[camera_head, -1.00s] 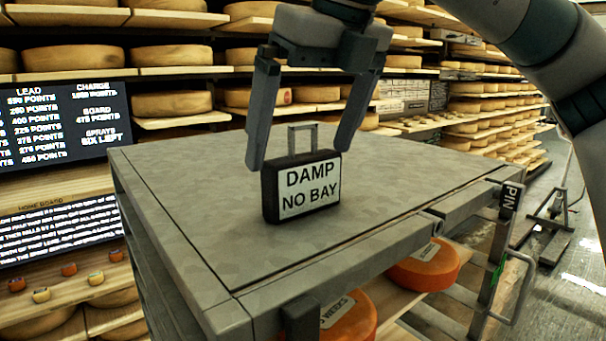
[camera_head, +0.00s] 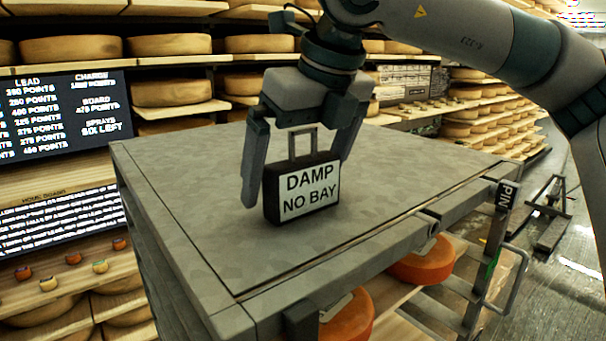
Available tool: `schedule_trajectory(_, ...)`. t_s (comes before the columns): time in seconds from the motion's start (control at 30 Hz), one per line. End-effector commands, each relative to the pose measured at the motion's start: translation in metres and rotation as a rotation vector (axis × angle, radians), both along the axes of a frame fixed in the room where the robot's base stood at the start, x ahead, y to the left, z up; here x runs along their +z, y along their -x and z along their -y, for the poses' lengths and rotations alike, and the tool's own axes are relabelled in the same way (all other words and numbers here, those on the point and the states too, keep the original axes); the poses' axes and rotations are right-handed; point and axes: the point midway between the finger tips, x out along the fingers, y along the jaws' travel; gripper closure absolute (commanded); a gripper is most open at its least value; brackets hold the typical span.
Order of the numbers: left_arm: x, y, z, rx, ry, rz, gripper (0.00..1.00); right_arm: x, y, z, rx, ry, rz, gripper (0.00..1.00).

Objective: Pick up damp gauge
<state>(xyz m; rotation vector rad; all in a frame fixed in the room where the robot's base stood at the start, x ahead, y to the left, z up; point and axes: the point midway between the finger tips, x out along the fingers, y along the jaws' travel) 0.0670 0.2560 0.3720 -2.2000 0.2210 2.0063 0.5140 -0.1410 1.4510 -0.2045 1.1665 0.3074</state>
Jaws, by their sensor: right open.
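The damp gauge (camera_head: 302,190) is a small dark box with a white front label reading "DAMP NO BAY" and a grey loop handle on top. It stands upright on the grey top of the cart (camera_head: 390,170). The handle stands between the fingers below the palm. I cannot tell whether a finger touches the box. My left gripper is not in view.
Orange cheese wheels (camera_head: 425,264) lie on the shelf under the cart top. A tag reading "PIN" (camera_head: 507,196) sits at the cart's right corner. Shelves of cheese wheels (camera_head: 173,93) and a dark points board (camera_head: 62,117) stand behind. The rest of the cart top is clear.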

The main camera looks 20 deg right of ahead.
Motion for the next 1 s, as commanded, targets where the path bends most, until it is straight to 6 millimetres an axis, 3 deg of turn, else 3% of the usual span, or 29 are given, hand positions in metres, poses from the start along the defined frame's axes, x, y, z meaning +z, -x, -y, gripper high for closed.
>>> schedule_trajectory(0.43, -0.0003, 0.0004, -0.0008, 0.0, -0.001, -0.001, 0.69, -0.0009, -0.0004, 0.0, 0.0, 0.0, 0.001, 0.0)
schedule_trajectory(0.47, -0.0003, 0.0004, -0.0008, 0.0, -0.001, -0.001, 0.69, -0.0008, -0.0004, 0.0, 0.0, 0.0, 0.001, 0.02)
schedule_trajectory(0.6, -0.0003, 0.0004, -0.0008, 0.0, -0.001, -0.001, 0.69, -0.0008, -0.0004, 0.0, 0.0, 0.0, 0.001, 0.36)
schedule_trajectory(0.63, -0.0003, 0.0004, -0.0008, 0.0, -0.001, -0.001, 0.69, -0.0008, -0.0004, 0.0, 0.0, 0.001, 0.001, 0.4)
schedule_trajectory(1.0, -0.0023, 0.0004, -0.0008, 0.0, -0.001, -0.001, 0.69, 0.0014, -0.0005, -0.0003, 0.0, -0.001, 0.002, 0.4)
